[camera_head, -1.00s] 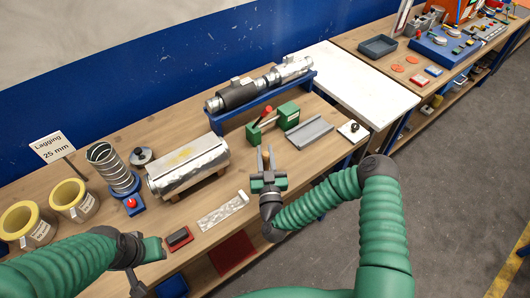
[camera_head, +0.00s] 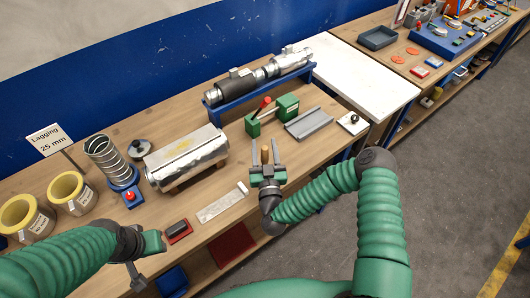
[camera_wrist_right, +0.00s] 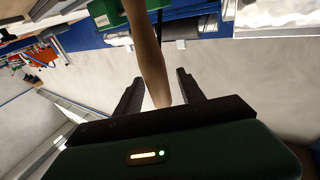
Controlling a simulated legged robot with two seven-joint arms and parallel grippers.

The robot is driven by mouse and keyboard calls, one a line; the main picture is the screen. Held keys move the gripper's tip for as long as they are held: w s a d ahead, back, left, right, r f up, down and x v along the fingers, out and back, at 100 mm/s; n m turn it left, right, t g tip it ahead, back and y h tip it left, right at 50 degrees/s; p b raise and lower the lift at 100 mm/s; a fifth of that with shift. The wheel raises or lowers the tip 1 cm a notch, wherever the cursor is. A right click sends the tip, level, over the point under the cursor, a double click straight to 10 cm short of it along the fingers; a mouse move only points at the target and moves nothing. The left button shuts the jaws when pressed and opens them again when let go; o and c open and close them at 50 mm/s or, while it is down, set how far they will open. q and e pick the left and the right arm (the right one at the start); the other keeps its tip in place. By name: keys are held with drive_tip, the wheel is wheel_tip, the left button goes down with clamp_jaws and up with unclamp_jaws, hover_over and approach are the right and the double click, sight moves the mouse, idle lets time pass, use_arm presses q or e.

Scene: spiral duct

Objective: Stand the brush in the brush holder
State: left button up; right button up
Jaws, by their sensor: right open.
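A wooden handle, taken as the brush (camera_head: 265,154), shows between the fingers of my right gripper (camera_head: 268,160). In the right wrist view the brown handle (camera_wrist_right: 148,55) runs from the top edge down between the two dark fingers, with gaps on both sides. My right gripper is open around it; its other end is out of that view, and no bristles can be made out. I cannot pick out the brush holder with certainty. My left gripper (camera_head: 146,262) is low at the left, over the bench front; its jaws are not clear.
Behind the right gripper stand a green clamp with a red lever (camera_head: 285,106) and a grey channel (camera_head: 309,124). A silver-wrapped cylinder (camera_head: 186,158) lies to its left, with a metal strip (camera_head: 222,206) in front. A spiral duct (camera_head: 104,157) and yellow rings (camera_head: 70,187) stand further left.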

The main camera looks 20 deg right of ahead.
drive_tip(key=v, duration=0.5)
drive_tip(key=shift+f, duration=0.2)
drive_tip(key=v, duration=0.1)
drive_tip(key=b+v, duration=0.1)
drive_tip(key=v, duration=0.1)
drive_tip(key=shift+s+d+f, duration=0.1)
drive_tip(key=shift+s+f, duration=0.15)
drive_tip(key=p, duration=0.3)
approach(265, 156)
drive_tip(key=v, duration=0.4)
drive_tip(key=shift+r, duration=0.15)
drive_tip(key=shift+d, duration=0.1)
